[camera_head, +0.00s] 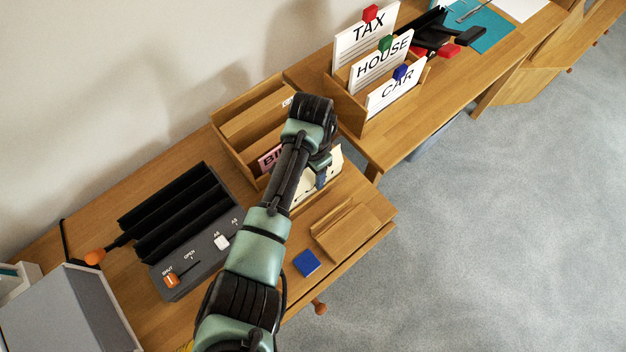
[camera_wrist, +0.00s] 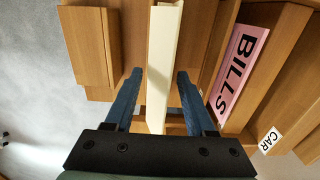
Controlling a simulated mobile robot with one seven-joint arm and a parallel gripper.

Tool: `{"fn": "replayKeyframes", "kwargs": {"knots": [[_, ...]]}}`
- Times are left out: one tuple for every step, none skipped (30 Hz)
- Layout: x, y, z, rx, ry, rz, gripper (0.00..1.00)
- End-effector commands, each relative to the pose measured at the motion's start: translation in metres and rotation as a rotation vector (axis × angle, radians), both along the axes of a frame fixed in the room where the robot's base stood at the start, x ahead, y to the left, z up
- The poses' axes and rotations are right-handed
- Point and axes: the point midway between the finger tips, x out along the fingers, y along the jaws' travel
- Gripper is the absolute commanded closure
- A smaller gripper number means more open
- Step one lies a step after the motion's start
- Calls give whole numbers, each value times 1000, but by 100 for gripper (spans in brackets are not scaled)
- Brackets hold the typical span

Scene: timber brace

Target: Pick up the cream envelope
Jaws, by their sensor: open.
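The cream envelope (camera_wrist: 164,50) stands on edge in the wrist view, running down the middle between the two blue fingers of my gripper (camera_wrist: 160,74). The fingers are open, with a visible gap on each side of it. In the head view, parts of the cream envelope (camera_head: 334,163) show at the front of the wooden sorter (camera_head: 226,146). My gripper (camera_head: 322,176) is over it there, and my arm hides much of the envelope and its lettering.
A pink BILLS card (camera_wrist: 241,60) stands in the sorter beside the envelope. A wooden holder (camera_head: 346,229) and a blue square (camera_head: 307,263) lie on the desk in front. A black device with switches (camera_head: 195,262) is to the left. Labelled cards (camera_head: 365,35) stand in another sorter behind.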

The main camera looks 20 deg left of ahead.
Motion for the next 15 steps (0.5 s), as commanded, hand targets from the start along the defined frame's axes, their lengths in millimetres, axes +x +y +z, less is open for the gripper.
{"fn": "replayKeyframes", "kwargs": {"knots": [[0,0,-3,0,0,0,45],[0,0,-4,0,-1,0,45],[0,0,-5,0,-1,-1,45],[0,0,-5,0,-1,-1,45],[0,0,-5,1,-2,-1,45],[1,0,-4,1,-2,-1,45],[1,0,-4,1,-2,-1,45],[1,0,-4,1,-2,-1,45],[0,0,-4,1,-2,-1,50],[0,0,-4,1,-2,0,56],[0,0,-4,1,-2,0,61],[0,0,-4,1,-2,0,68],[1,0,-4,1,-2,0,74],[1,0,-4,1,-2,0,79],[1,0,-4,2,-2,0,86]]}}
